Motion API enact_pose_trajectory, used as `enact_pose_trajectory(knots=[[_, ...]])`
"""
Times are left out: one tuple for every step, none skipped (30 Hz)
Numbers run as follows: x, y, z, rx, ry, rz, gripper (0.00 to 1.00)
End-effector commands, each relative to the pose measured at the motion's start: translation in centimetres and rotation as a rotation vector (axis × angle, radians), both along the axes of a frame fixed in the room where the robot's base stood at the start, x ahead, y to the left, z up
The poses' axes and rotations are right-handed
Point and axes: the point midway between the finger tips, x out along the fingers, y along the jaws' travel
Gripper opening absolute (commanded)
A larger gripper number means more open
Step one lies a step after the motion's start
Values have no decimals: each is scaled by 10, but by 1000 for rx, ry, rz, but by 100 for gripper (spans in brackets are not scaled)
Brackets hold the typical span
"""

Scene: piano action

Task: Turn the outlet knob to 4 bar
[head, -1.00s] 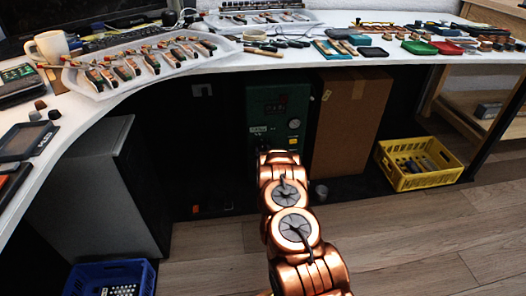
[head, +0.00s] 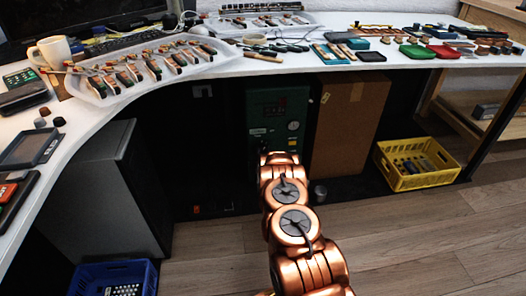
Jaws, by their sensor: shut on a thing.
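A green unit (head: 275,98) with a dark display window (head: 277,109) and a round white-faced gauge (head: 293,126) stands under the desk, in the middle of the head view. My copper arm reaches toward its lower front. The arm's links cover that part, so my gripper and its fingertips are hidden behind them. I cannot make out the outlet knob or its setting. The gauge reading is too small to tell.
The white desk (head: 225,66) overhangs the unit and carries trays of small parts. A cardboard box (head: 348,125) stands close right of the unit. A yellow crate (head: 418,181) is farther right, a blue crate (head: 112,275) at lower left. The wooden floor between is clear.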

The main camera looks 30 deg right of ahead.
Motion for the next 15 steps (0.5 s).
enact_pose_trajectory(knots=[[0, 0, 0, 28, -11, 0, 9], [0, 0, 0, 46, -18, 0, 9], [0, 0, 0, 67, -27, 0, 9], [0, 0, 0, 81, -34, -1, 9], [0, -1, 0, 95, -40, 0, 9], [0, -1, 0, 112, -47, 0, 9], [0, -1, 0, 124, -52, 0, 9], [0, -1, 0, 135, -56, 0, 9], [0, -1, 0, 146, -61, 0, 9], [0, -1, 0, 155, -65, 0, 9], [0, -1, 0, 162, -68, 0, 9], [0, -1, 0, 170, -72, 0, 9], [0, -1, 0, 175, -73, 0, 9], [0, -1, 0, 180, -76, 0, 9], [0, -1, 0, 184, -78, 0, 9]])
